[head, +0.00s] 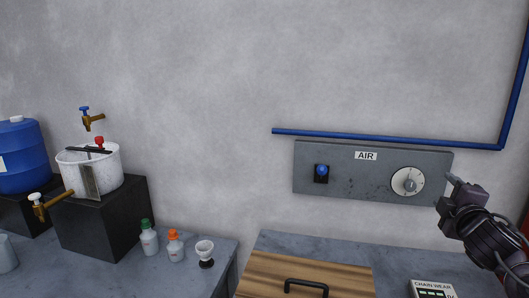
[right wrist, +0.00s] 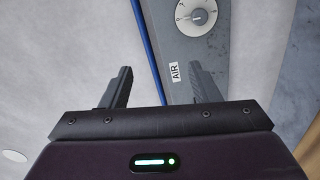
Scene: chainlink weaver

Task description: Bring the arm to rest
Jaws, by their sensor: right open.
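My right gripper (head: 449,190) is at the right of the head view, just right of the grey AIR panel's lower right corner. In the right wrist view its two fingers (right wrist: 168,88) stand apart with nothing between them; the panel and blue pipe show behind. The AIR panel (head: 340,185) is on the wall, with a blue button (head: 322,171) and a round white dial (head: 407,181). The dial also shows in the right wrist view (right wrist: 197,16). My left gripper is not in view.
A wooden board (head: 335,272) with a black handle and a CHAIN WEAR box (head: 432,289) are on the grey counter below. A blue pipe (head: 390,139) runs above the panel. Bottles (head: 149,240), a white bucket (head: 108,172) and a blue barrel (head: 25,160) stand at left.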

